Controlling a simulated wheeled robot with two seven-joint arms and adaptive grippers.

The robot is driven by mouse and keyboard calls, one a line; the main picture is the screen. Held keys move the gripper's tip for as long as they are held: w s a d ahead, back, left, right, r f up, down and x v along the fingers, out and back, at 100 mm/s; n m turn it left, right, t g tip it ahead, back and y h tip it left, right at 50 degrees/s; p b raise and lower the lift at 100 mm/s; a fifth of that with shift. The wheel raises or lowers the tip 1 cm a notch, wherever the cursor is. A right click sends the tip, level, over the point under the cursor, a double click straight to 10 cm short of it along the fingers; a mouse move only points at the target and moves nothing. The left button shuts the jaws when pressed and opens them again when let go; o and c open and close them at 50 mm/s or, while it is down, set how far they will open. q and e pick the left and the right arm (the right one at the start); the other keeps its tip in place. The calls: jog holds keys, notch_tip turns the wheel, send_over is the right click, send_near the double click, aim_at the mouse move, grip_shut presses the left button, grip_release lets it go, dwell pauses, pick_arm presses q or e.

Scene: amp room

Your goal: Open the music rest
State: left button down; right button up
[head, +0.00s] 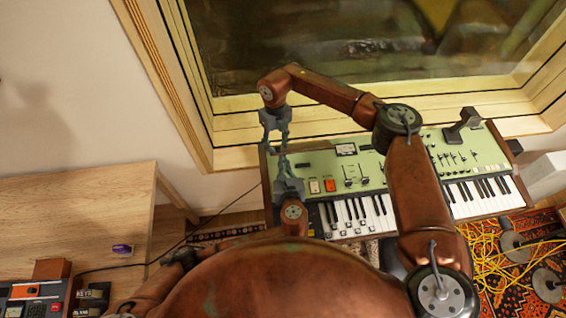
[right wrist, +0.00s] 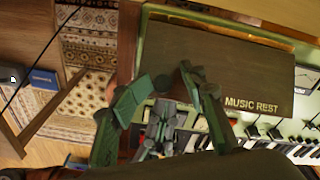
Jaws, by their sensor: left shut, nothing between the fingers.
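The music rest (right wrist: 220,65) is a dark flat panel with "MUSIC REST" lettered on it, large in the right wrist view. In the head view I cannot clearly pick it out. The keyboard instrument (head: 410,165) has a green control panel and wooden ends. My right gripper (head: 276,140) points down at the instrument's back left corner. In the right wrist view its fingers (right wrist: 165,76) are apart, with nothing seen between the tips, and overlap the panel's left part. My left gripper (head: 285,160) is shut and empty over the panel's left end, just below the right one.
A window frame (head: 230,128) stands behind the instrument. A wooden table (head: 70,200) is at the left, with a small purple item (head: 122,249) on it. Yellow cables (head: 485,255) and stand bases (head: 547,285) lie on the rug at the right. My right arm crosses above the keys.

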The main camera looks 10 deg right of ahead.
pick_arm(q)
jog(key=shift+w+r, duration=0.2)
jog(key=shift+w, duration=0.05)
pick_arm(e)
jog(key=shift+s+d+f, duration=0.25)
jog(key=shift+d+f, duration=0.15)
jog(key=shift+r, duration=0.1)
